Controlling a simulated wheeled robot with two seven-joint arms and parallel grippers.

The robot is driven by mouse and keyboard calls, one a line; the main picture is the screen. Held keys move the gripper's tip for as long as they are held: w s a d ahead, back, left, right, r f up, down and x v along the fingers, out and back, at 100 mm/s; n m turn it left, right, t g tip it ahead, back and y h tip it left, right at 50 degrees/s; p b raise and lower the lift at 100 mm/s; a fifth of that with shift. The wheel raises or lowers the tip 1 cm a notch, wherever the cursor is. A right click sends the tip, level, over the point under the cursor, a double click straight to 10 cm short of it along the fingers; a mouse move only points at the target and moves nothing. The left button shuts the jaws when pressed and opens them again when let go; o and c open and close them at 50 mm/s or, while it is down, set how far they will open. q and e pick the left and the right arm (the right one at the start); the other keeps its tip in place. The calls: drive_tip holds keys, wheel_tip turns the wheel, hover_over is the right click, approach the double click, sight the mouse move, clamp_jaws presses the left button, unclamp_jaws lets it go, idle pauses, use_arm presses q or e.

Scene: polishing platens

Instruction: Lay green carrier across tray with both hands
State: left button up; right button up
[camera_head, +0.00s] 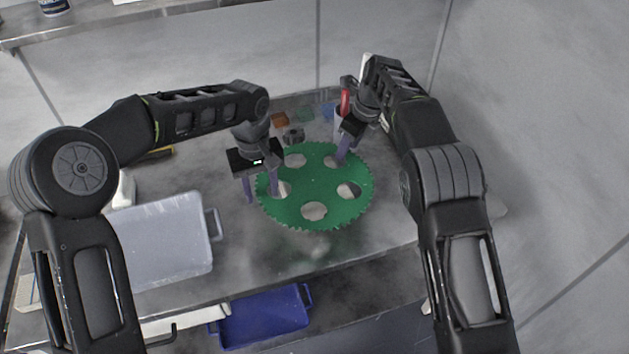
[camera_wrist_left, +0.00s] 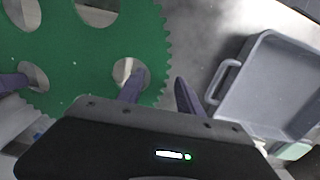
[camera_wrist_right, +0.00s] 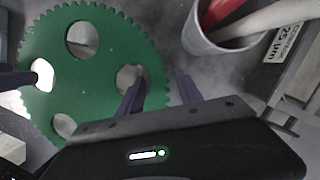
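The green carrier (camera_head: 316,186), a toothed disc with several round holes, appears to lie flat on the metal table. The empty grey tray (camera_head: 165,240) stands left of it, apart; it also shows in the left wrist view (camera_wrist_left: 268,88). My left gripper (camera_head: 262,194) is open at the carrier's left rim: in the left wrist view (camera_wrist_left: 160,92) one finger is at a hole and the other outside the teeth. My right gripper (camera_wrist_right: 160,92) is open likewise at the far right rim, one finger at a hole, one outside; its fingers are partly hidden in the head view.
A cup (camera_wrist_right: 218,38) with red and white handled items stands close beyond my right gripper. A small dark round part (camera_head: 293,136) and coloured pieces lie behind the carrier. A blue tray (camera_head: 265,318) sits lower, below the table's front edge. The table right of the carrier is clear.

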use_arm(q)
clamp_jaws()
use_arm(e)
clamp_jaws()
idle(0.9)
